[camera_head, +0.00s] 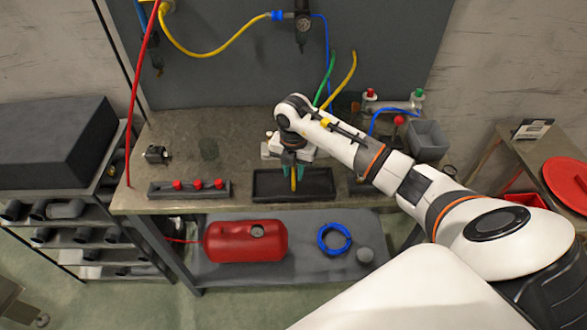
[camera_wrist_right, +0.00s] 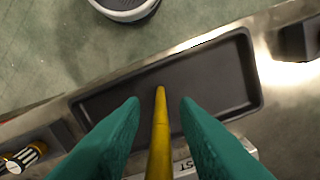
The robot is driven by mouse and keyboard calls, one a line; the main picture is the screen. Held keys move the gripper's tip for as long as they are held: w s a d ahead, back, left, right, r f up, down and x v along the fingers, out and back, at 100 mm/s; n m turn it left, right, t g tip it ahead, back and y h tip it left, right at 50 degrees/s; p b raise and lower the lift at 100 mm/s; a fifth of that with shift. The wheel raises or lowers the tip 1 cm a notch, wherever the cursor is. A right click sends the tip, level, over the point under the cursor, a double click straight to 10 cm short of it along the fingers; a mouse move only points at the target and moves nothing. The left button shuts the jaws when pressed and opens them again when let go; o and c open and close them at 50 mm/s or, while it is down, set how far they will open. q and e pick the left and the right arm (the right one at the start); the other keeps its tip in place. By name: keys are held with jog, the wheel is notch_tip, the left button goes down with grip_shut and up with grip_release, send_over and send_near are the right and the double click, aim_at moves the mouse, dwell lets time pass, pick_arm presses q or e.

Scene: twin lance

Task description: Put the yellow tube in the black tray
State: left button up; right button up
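The yellow tube (camera_wrist_right: 160,130) stands between the two teal fingers of my right gripper (camera_wrist_right: 160,104), with a visible gap on each side of it. The tube's tip points at the floor of the black tray (camera_wrist_right: 215,70); I cannot tell whether it touches. In the head view my right gripper (camera_head: 293,178) points down over the black tray (camera_head: 318,189) at the bench's front edge. The yellow tube (camera_head: 294,180) shows as a short strip between the fingers, its upper part hidden by the gripper. My left gripper is not in view.
Left of the tray is a dark strip with red knobs (camera_head: 190,188). A grey bin (camera_head: 427,140) stands at the right. Green and yellow hoses (camera_head: 343,80) rise behind my right wrist. A red tank (camera_head: 246,240) and blue coil (camera_head: 334,239) lie on the lower shelf.

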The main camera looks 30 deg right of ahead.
notch_tip(320, 180, up, 12)
jog(key=b, duration=0.3)
dwell(0.3)
